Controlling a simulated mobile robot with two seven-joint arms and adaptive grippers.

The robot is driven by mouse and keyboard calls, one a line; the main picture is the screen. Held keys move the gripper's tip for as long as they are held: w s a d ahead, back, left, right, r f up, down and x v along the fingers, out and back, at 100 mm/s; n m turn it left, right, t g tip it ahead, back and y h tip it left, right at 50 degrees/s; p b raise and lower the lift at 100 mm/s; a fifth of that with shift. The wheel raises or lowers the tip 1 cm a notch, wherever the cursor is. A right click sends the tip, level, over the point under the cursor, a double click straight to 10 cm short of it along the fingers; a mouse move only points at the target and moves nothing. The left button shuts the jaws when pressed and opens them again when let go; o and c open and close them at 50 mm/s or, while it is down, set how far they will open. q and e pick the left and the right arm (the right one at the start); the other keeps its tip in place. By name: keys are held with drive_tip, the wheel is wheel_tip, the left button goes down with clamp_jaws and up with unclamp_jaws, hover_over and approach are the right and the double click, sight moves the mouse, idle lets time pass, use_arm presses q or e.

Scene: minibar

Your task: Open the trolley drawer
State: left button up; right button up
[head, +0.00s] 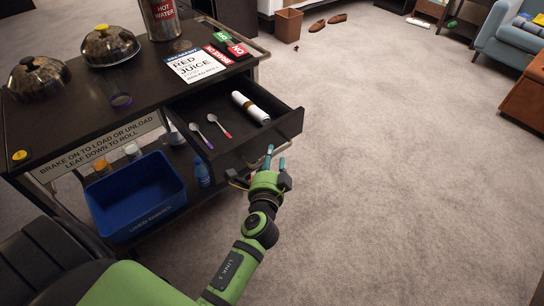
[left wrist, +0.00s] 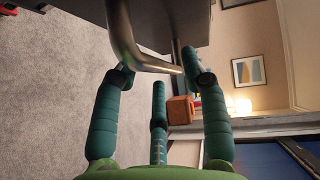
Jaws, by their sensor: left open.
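The dark trolley drawer (head: 232,151) stands pulled out from the trolley (head: 125,85) in the head view. It holds two spoons (head: 210,131) and a rolled white napkin (head: 250,107). My left gripper (head: 270,158) is just outside the drawer's front, near its lower edge. In the left wrist view my left gripper (left wrist: 157,78) has its fingers spread apart. A curved metal handle (left wrist: 122,38) runs from the drawer front (left wrist: 172,18) past the fingertips; I cannot tell whether they touch. My right gripper is not in view.
A blue bin (head: 136,199) sits below at the left. The carpet (head: 410,170) to the right is clear.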

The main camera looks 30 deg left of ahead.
use_arm(q)
drive_tip(key=v, duration=0.6)
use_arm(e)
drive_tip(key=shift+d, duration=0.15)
